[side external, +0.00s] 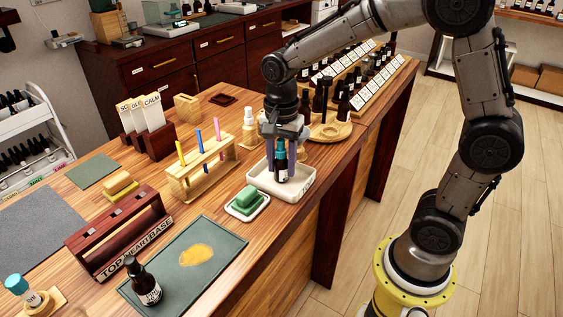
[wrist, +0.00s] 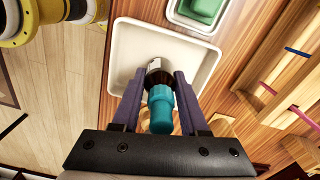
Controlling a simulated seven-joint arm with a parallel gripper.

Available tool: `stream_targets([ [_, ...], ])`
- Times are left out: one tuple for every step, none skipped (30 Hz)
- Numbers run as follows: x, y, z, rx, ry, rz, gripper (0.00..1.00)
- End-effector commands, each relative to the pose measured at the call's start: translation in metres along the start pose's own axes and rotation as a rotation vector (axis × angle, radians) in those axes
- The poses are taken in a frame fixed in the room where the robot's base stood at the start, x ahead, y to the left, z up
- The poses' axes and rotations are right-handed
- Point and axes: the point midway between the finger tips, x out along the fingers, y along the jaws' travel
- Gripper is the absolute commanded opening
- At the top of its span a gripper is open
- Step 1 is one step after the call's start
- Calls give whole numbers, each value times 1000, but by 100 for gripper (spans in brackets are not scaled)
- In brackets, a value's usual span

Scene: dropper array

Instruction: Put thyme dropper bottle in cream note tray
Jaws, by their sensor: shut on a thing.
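The thyme dropper bottle is a small dark bottle (side external: 281,169) with a teal cap (wrist: 161,108). It stands upright between the two fingers of my gripper (side external: 281,163). My gripper (wrist: 160,92) points down and is shut on the bottle. The cream note tray (side external: 304,184) is a shallow rounded square tray near the table's front edge. In the wrist view the bottle is over the tray (wrist: 128,45), inside its rim. I cannot tell whether its base touches the tray floor. The label is mostly hidden.
A small dish with a green block (side external: 247,200) is left of the tray. A wooden rack with coloured sticks (side external: 201,168) stands further left. A round wooden board (side external: 330,130) and a white-topped bottle (side external: 250,127) are behind. A dark bottle (side external: 143,282) stands on a green mat.

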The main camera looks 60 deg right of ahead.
Motion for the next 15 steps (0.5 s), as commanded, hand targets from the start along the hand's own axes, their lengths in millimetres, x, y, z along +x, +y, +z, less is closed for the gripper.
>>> stream_targets([
  [0, 0, 0, 0, 0, 0, 0],
  [1, 0, 0, 0, 0, 0, 0],
  [2, 0, 0, 0, 0, 0, 0],
  [3, 0, 0, 0, 0, 1, 0],
  [3, 0, 0, 0, 0, 0, 47],
  [3, 0, 0, 0, 0, 0, 54],
  [3, 0, 0, 0, 0, 0, 60],
  [3, 0, 0, 0, 0, 0, 65],
  [3, 0, 0, 0, 0, 0, 72],
  [3, 0, 0, 0, 0, 0, 73],
  [3, 0, 0, 0, 0, 0, 73],
  [3, 0, 0, 0, 0, 0, 73],
  [3, 0, 0, 0, 0, 0, 73],
  [3, 0, 0, 0, 0, 0, 73],
  [3, 0, 0, 0, 0, 0, 73],
])
